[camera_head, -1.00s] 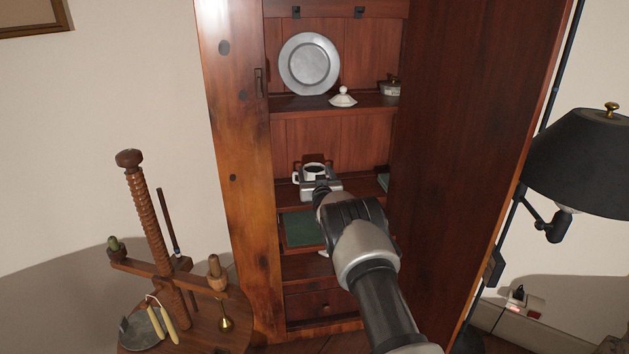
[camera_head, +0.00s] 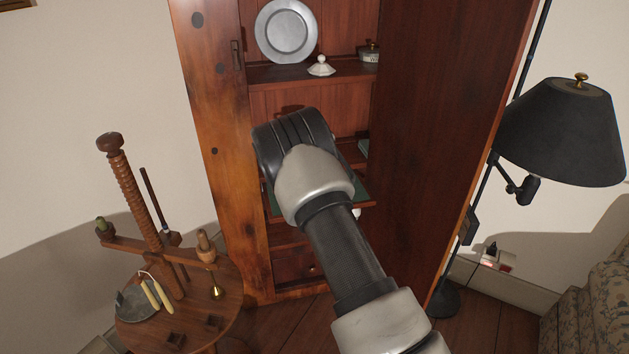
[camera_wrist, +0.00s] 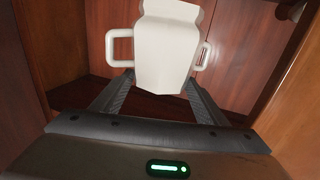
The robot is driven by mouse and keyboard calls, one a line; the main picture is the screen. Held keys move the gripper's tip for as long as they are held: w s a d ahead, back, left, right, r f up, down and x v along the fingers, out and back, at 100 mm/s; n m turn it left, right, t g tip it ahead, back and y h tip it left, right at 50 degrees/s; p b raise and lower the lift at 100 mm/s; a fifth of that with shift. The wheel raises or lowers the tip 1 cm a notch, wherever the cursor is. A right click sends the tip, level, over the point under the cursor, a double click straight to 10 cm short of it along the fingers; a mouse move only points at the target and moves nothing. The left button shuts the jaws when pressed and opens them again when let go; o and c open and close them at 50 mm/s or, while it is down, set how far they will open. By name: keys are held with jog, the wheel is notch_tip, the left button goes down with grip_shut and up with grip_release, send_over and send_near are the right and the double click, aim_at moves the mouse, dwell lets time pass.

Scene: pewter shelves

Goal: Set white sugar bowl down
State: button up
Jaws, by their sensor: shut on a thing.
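The white sugar bowl (camera_wrist: 165,50) has a loop handle on each side and fills the upper middle of the wrist view. My gripper (camera_wrist: 158,92) is shut on it, with one dark finger at each side of its lower part. A dark shelf surface (camera_wrist: 75,94) shows behind and below the bowl; I cannot tell whether they touch. In the head view my arm hides the gripper and the bowl. A white lid with a knob (camera_head: 320,66) sits on the upper shelf (camera_head: 270,74) of the wooden cabinet.
A pewter plate (camera_head: 286,31) leans at the back of the upper shelf, with a small lidded pot (camera_head: 369,52) at its right. The open cabinet door (camera_head: 440,130) stands close on the right. A lamp (camera_head: 560,130) and a small round table (camera_head: 190,310) flank the cabinet.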

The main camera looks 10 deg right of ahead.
jog(key=s+d+m+g+h, duration=0.1)
jog(key=s+d+m+h, duration=0.15)
jog(key=s, duration=0.45)
notch_tip(320, 180, down, 10)
jog(key=h+b, duration=0.1)
jog(key=shift+d+b, duration=0.3)
jog(key=shift+f+b, duration=0.25)
jog(key=shift+b, duration=0.05)
jog(key=o, duration=1.8)
jog(key=shift+s, duration=0.1)
jog(key=shift+c, duration=0.2)
jog(key=shift+r, duration=0.1)
